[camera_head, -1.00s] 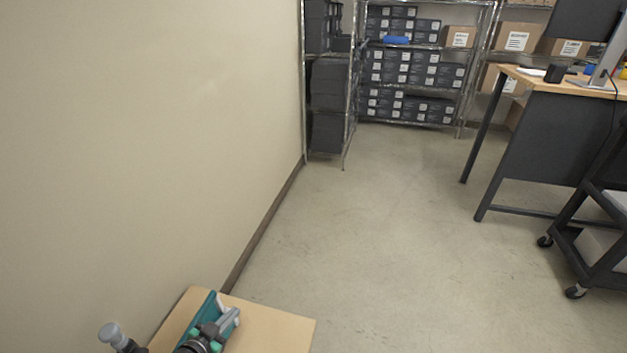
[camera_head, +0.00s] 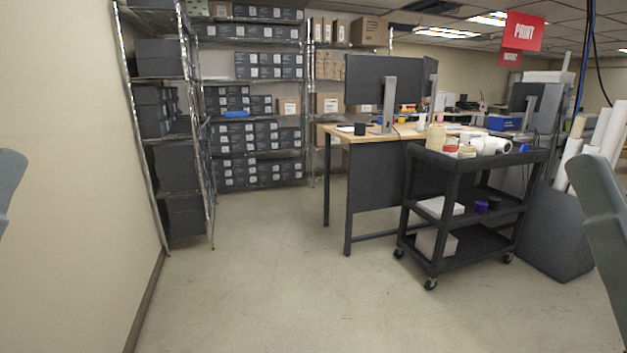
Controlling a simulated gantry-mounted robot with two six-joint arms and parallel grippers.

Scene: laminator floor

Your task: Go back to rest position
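Neither of my grippers is in the head view. A grey part of my own arm shows at the left edge, and another at the right edge. Whether the grippers are open or shut, or hold anything, cannot be seen.
A black cart (camera_head: 466,246) with rolls and jars stands at the right, by a wooden desk (camera_head: 349,136) with monitors. Metal shelves (camera_head: 208,141) with dark boxes stand at the back left. A grey bin (camera_head: 553,231) holds paper rolls. The floor (camera_head: 270,275) in front is clear.

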